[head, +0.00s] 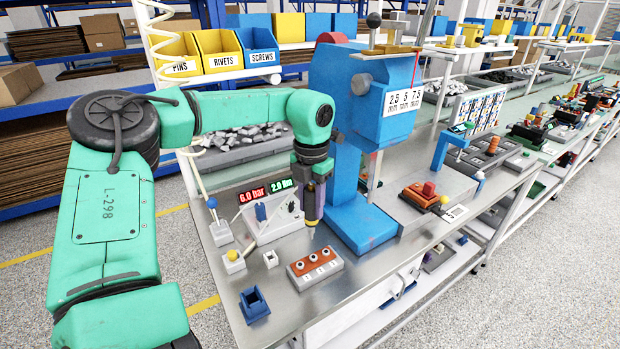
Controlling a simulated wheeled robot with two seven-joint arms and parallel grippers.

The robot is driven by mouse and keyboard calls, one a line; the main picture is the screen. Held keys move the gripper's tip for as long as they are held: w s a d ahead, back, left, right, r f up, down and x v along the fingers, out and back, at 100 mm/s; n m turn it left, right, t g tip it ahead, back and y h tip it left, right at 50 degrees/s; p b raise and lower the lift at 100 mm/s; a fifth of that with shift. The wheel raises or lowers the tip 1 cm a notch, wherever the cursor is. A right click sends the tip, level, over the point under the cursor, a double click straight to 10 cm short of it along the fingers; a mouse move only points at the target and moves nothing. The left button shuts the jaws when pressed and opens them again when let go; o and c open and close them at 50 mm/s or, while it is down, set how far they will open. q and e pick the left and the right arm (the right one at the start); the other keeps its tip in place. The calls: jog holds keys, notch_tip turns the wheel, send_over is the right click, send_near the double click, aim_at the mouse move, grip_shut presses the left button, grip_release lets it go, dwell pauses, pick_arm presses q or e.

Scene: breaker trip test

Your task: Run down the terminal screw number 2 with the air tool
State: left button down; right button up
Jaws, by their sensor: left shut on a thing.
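A grey block with an orange-brown top (301,264), the terminal block, sits on the steel bench. It has three round light screw spots in a row, and small marks beside them are too small to read. My left gripper (313,178) points down and is shut on the air tool (311,204), a dark upright cylinder with a yellowish part. The tool's tip hangs close to the block's far edge in the picture, apart from the screws. I cannot tell its exact height. My right gripper is not in view.
A tall blue press (350,200) stands just right of the tool. A stand with 6.0 bar and 2.0 Nm displays (267,190) is behind left. A blue-knobbed lever (213,204), a yellow-knobbed box (233,257) and a small blue holder (254,305) lie left. Bare bench lies in front.

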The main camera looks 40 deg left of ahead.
aim_at(314, 225)
pick_arm(q)
jog(key=shift+w+d+f+m, duration=0.15)
jog(key=shift+w+m, duration=0.15)
jog(key=shift+m, duration=0.3)
jog(key=shift+f, duration=0.2)
jog(key=shift+s+d+f+b, duration=0.15)
jog(key=shift+f+b, duration=0.45)
jog(key=shift+b, duration=0.05)
notch_tip(314, 225, down, 4)
jog(key=b, duration=0.2)
jog(key=shift+f+b, duration=0.1)
jog(key=shift+b, duration=0.2)
jog(key=shift+f+b, duration=0.25)
jog(key=shift+b, duration=0.1)
jog(key=shift+r, duration=0.1)
